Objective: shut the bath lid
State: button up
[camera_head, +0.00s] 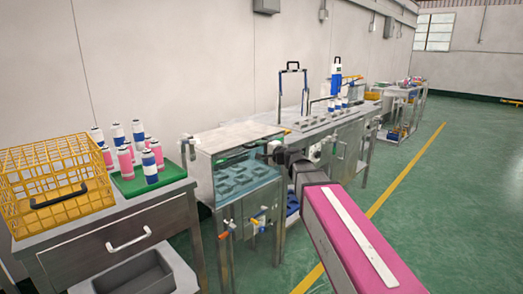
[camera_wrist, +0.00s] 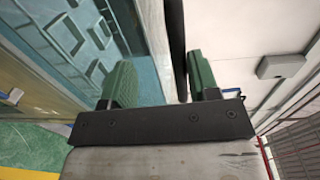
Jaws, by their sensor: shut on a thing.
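The bath (camera_head: 228,207) is a metal tank with teal liquid and several dark holders inside, left of my arm. Its pale lid (camera_head: 236,135) is raised above the liquid, which still shows below it. My gripper (camera_head: 273,150) is at the lid's right end, partly hidden by my wrist. In the wrist view, the green fingers of my gripper (camera_wrist: 158,80) are on either side of the lid's pale edge (camera_wrist: 157,45), shut on it. The bath's liquid (camera_wrist: 75,35) shows to the left there. The exact contact is hidden behind the dark gripper body.
A side table at left holds a yellow wire basket (camera_head: 55,180) and a green tray (camera_head: 130,188) with several cans. A workbench (camera_head: 325,122) with a blue-and-white press stands beyond the bath. Taps (camera_head: 258,222) are on the bath's front. Green floor at right is clear.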

dwell(0.3)
jog(key=v, duration=1)
jog(key=shift+s+d, duration=0.3)
